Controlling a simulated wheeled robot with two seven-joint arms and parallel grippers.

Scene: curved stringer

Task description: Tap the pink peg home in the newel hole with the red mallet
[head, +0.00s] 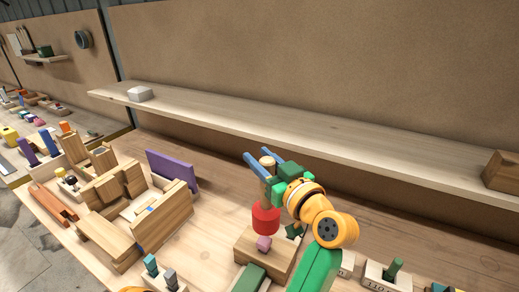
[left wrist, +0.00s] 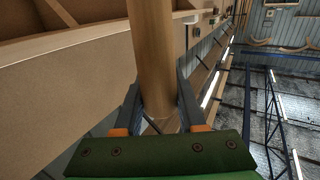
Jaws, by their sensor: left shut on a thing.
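My left gripper (head: 262,160) is shut on the wooden handle (head: 267,164) of the red mallet (head: 266,221). The handle stands about upright, with the red head hanging below the gripper. The pink peg (head: 264,243) shows just under the head, at a wooden block (head: 250,246). I cannot tell whether head and peg touch, and the hole is hidden. In the left wrist view the handle (left wrist: 152,55) stands between the two fingers (left wrist: 158,105). The mallet head is out of that view. My right gripper is not in view.
A long shelf (head: 230,112) with a white block (head: 139,93) runs behind the bench. Wooden boards and a purple panel (head: 172,168) stand left of the mallet. A green block (head: 249,277) is in front, and a green peg (head: 394,268) stands in a block at right.

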